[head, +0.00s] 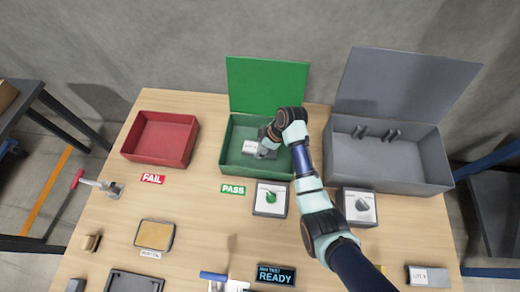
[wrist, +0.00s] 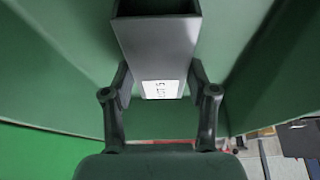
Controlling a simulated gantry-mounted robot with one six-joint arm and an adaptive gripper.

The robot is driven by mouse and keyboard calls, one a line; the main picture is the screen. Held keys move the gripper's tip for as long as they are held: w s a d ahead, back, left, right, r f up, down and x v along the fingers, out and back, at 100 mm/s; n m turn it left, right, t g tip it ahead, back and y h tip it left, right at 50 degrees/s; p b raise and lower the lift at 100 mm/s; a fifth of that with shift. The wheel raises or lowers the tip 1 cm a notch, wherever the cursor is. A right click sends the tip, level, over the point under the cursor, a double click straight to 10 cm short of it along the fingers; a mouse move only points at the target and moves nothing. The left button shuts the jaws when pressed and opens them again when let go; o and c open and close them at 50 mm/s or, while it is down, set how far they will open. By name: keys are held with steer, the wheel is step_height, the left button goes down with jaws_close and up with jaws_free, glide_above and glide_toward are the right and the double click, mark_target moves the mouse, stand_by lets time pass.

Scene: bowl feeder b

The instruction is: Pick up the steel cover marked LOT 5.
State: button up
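A grey steel cover (wrist: 155,45) with a white label shows in the wrist view. The label is blurred but seems to read LOT 5. My gripper (wrist: 160,82) has its fingers against both sides of the cover at the labelled end. The cover is a hollow channel, and green walls surround it. In the head view my gripper (head: 264,146) is down inside the green PASS bin (head: 229,163), and the cover (head: 250,148) shows partly beside it. Another grey cover with a white LOT label (head: 427,276) lies at the table's front right; its number is too small to read surely.
A red FAIL bin (head: 160,140) stands to the left. A grey lidded bin (head: 400,176) with dark parts inside stands to the right. Two switch boxes (head: 270,199) (head: 357,206), a tan pad (head: 155,235) and a READY display (head: 276,276) are in front. The green lid (head: 267,83) stands open.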

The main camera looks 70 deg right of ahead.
steer(key=c, duration=0.6)
steer(key=shift+r, duration=0.1)
step_height(320, 180, up, 20)
steer(key=p, duration=0.9)
